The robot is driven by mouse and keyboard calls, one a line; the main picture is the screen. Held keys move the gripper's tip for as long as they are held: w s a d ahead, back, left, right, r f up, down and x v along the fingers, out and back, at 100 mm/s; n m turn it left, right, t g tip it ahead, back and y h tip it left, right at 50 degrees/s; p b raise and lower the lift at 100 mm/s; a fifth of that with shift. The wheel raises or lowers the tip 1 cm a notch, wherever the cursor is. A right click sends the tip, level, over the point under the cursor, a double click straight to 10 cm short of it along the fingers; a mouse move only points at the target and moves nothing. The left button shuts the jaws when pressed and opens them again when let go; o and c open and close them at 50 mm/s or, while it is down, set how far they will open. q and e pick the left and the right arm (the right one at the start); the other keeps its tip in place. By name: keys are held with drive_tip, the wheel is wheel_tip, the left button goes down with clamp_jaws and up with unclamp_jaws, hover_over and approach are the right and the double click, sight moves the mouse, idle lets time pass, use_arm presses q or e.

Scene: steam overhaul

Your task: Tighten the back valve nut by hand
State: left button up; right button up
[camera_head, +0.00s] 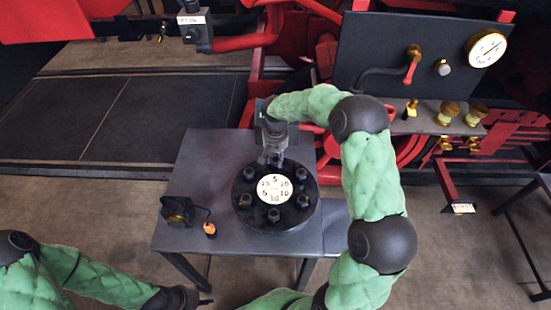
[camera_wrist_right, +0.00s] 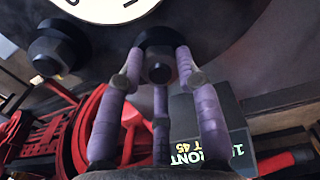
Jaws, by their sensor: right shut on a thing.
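The black round valve cover (camera_head: 262,224) stands on the grey table, with a white numbered dial (camera_head: 274,189) at its centre and several dark nuts around it. My right gripper (camera_head: 275,160) reaches down over the back edge of the cover, at the back nut, which it mostly hides in the head view. In the right wrist view its purple fingers are closed around the back valve nut (camera_wrist_right: 158,68). A neighbouring nut (camera_wrist_right: 56,50) shows there, apart from the fingers. My left gripper (camera_head: 190,298) is low at the left, away from the table; its fingers are too small to read.
A small dark box (camera_head: 177,211) and an orange-tipped item (camera_head: 210,229) lie on the table (camera_head: 205,160) left of the cover. Behind are red machinery and a dark panel (camera_head: 390,45) with a gauge (camera_head: 486,47). A lettered black plate (camera_wrist_right: 210,125) shows beyond my right fingers.

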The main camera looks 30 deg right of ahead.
drive_tip(key=shift+m, duration=0.8)
drive_tip(key=o, duration=1.2)
drive_tip(key=shift+c, duration=0.2)
drive_tip(key=shift+r, duration=0.1)
wheel_tip(320, 180, up, 12)
